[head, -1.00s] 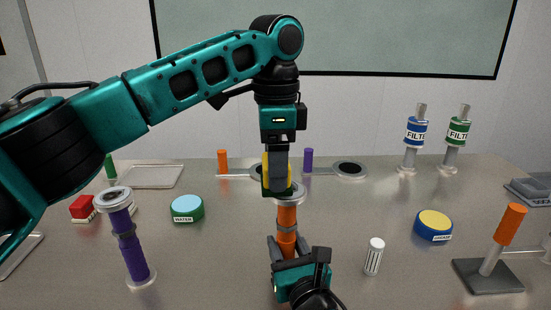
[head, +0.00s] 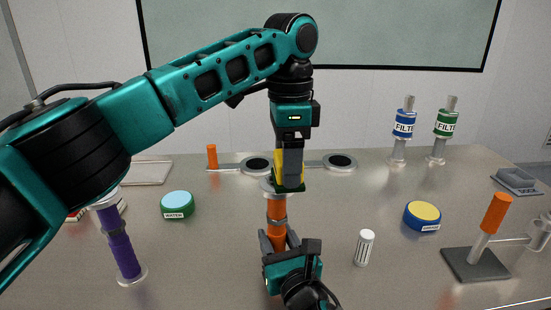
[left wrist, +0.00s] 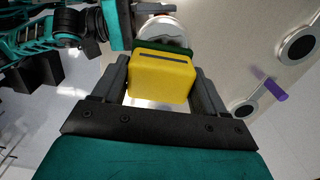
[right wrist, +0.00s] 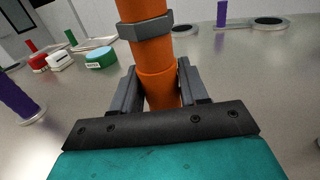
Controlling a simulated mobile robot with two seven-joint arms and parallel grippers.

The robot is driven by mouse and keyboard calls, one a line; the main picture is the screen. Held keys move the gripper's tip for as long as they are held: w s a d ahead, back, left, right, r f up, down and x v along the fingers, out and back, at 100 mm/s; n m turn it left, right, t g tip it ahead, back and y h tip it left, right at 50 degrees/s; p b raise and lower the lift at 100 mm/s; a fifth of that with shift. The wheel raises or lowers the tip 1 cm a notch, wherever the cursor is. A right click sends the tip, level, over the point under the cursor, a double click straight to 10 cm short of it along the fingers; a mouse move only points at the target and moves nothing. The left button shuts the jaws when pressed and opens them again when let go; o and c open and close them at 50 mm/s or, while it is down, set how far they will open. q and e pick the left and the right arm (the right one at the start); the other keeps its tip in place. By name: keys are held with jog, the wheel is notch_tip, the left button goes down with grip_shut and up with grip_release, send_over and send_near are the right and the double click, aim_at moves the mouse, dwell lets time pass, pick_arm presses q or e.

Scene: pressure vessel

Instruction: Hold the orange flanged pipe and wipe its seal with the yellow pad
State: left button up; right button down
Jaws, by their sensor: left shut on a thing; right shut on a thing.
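The orange flanged pipe (head: 276,208) stands upright at the middle of the table. My right gripper (head: 278,241) is shut on its lower body; the right wrist view shows the orange tube (right wrist: 157,72) between the fingers. My left gripper (head: 291,184) points down above the pipe's top flange and is shut on the yellow pad (head: 279,168). The pad (left wrist: 163,78) has a dark green layer on its far side, at the flange. The pad sits at the flange top, toward its right side; firm contact cannot be told. The seal is mostly hidden under the pad.
A purple flanged pipe (head: 121,248) stands at left, partly behind my left arm. A water tin (head: 177,205), a grease tin (head: 422,216), a white shaker (head: 364,247) and an orange-handled stand (head: 477,262) are around. Two filters (head: 403,125) stand at the back right.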

pick_arm(q)
jog(key=shift+d+f, duration=0.1)
jog(key=shift+f, duration=0.05)
jog(key=shift+a, duration=2.1)
notch_tip(320, 180, up, 6)
notch_tip(320, 180, up, 3)
jog(key=shift+d+r, duration=0.1)
